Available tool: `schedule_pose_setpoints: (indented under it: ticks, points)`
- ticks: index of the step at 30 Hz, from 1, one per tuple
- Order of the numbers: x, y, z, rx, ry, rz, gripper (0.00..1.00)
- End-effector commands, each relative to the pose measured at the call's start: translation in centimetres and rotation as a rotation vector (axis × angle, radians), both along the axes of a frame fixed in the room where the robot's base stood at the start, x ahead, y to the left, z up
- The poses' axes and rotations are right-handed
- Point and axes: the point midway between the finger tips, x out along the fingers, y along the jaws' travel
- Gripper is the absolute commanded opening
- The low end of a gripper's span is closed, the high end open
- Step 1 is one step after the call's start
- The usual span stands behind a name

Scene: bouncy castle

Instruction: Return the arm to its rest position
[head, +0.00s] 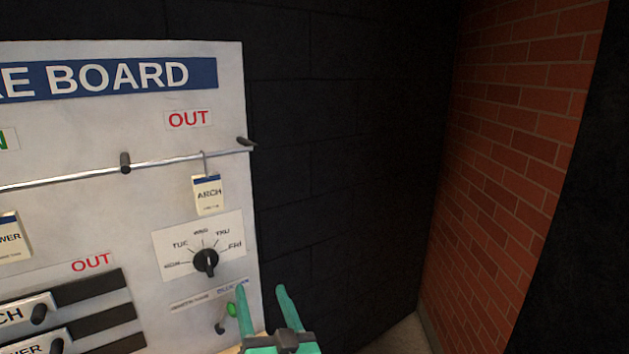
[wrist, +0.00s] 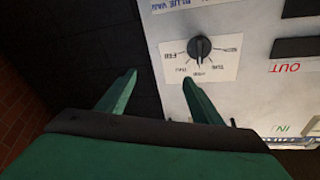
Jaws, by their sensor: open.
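My gripper (head: 262,303) shows at the bottom of the head view, its two green fingers apart with nothing between them. It is in front of the lower right edge of a white wall board (head: 110,110). In the wrist view the open fingers (wrist: 158,85) point toward the board's edge and the dark wall, and the board appears upside down. A black rotary knob (head: 206,261) with day labels sits on the board, up and left of the fingers; it also shows in the wrist view (wrist: 199,48). I see no contact between fingers and board.
An ARCH tag (head: 208,195) hangs from a metal rail (head: 70,174) under a red OUT label. Black slots with labelled sliders (head: 70,310) are at lower left. A small green item (head: 231,309) is beside the fingers. Dark wall (head: 350,150) and brick wall (head: 520,130) stand to the right.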

Motion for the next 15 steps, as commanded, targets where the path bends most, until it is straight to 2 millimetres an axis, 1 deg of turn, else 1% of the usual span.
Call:
schedule_pose_setpoints:
  ticks: [1,3,8,9,11,15]
  points:
    - [-0.5,-0.3,-2.0,0.01,0.019,-0.017,0.6]
    - [-1.2,-0.9,-4.3,0.024,0.034,-0.042,0.6]
    - [-3.2,-2.2,-9.4,0.037,0.07,-0.104,0.6]
    - [-3.9,-2.5,-10.7,0.038,0.078,-0.118,0.6]
    - [-4.9,-3.0,-12.5,0.038,0.091,-0.141,0.6]
    - [-7.7,-4.1,-16.5,0.029,0.122,-0.193,0.6]
